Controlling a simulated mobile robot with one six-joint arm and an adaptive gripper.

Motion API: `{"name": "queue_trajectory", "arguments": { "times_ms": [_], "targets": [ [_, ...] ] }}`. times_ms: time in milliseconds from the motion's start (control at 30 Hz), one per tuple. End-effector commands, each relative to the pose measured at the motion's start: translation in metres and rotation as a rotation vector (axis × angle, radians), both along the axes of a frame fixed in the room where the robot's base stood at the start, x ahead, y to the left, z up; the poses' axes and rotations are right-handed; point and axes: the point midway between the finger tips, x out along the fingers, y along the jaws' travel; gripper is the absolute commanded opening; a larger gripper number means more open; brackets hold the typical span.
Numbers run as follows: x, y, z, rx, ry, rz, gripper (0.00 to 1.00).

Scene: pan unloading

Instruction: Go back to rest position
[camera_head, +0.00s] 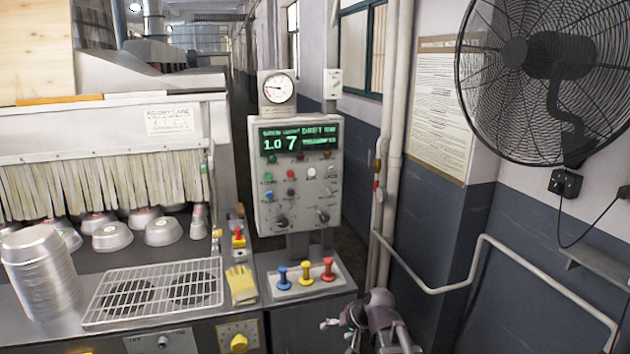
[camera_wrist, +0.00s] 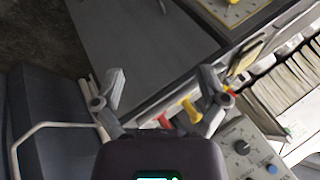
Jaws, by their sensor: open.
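My gripper (camera_head: 330,323) shows at the bottom of the head view, in front of the side cabinet and just right of the small tray with coloured knobs. In the wrist view my gripper (camera_wrist: 164,98) has its two fingers spread wide with nothing between the tips. It is empty. The knobs, blue (camera_head: 283,278), yellow (camera_head: 306,273) and red (camera_head: 328,269), stand upright on the tray. The red knob (camera_wrist: 164,120) and yellow knob (camera_wrist: 191,110) also show behind the fingers in the wrist view.
A control panel (camera_head: 298,225) stands behind the knobs. A stack of metal pans (camera_head: 40,275) and a wire rack (camera_head: 150,297) are on the counter at left, with a yellow glove (camera_head: 241,285) beside the rack. A pipe rail (camera_head: 480,262) and a fan (camera_head: 490,60) are at right.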

Motion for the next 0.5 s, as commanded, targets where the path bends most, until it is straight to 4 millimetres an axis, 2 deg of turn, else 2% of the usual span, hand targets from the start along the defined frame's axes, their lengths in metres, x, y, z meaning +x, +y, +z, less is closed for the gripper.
{"name": "queue_trajectory", "arguments": {
  "times_ms": [33,300,500],
  "targets": [
    [-0.016,-0.012,-0.007,-0.058,0.03,0.012,0.93],
    [-0.083,-0.076,-0.031,-0.371,0.216,0.054,0.93],
    [-0.11,-0.107,-0.034,-0.503,0.305,0.054,0.93]
  ]
}}
